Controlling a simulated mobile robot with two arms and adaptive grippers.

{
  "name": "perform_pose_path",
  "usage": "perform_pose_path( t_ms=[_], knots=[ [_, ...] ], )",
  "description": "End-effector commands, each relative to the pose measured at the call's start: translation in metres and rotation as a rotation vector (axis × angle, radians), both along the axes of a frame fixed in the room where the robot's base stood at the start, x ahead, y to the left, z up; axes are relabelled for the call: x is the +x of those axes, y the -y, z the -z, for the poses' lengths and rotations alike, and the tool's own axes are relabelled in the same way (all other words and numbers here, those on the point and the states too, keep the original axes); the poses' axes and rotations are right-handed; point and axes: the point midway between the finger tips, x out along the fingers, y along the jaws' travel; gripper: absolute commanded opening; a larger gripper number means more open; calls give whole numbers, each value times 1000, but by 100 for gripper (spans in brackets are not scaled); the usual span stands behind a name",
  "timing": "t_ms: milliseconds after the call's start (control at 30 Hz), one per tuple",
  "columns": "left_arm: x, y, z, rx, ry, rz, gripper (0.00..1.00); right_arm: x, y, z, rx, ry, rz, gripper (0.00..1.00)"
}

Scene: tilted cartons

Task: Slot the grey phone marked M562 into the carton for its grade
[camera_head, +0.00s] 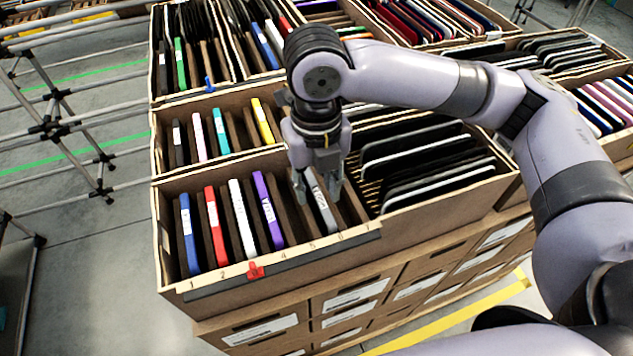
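A grey phone (322,208) with a pale label stands leaning in the front carton (345,237), to the right of the purple phone and near the numbers 5 and 6 on the rim. I cannot read its marking. My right gripper (320,193) is over this phone, pointing down, with one finger on each side of it. The fingers look spread wider than the phone is thick. The gripper and wrist hide part of the phone's upper end and the carton behind. My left gripper is not in view.
The front carton also holds blue (189,235), red (215,227), white (242,220) and purple (268,210) phones between dividers. A red clip (255,270) sits on its numbered rim. Dark phones (425,160) fill the section to the right. More filled cartons stand behind.

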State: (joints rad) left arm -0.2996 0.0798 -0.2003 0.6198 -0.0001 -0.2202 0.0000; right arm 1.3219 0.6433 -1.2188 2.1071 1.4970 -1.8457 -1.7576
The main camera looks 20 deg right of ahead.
Motion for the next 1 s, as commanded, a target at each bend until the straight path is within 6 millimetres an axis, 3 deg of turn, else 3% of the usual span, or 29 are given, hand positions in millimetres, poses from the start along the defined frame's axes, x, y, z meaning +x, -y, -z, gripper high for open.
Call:
perform_pose_path(
  t_ms=[367,467,800,1000],
  knots=[
    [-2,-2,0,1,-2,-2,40,0,0,-4,0,1,0,36],
    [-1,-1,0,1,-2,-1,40,1,0,-16,1,3,0,36],
    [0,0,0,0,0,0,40,1,-1,-87,1,3,0,36],
    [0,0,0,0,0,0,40,1,0,-114,0,2,0,36]
  ],
)
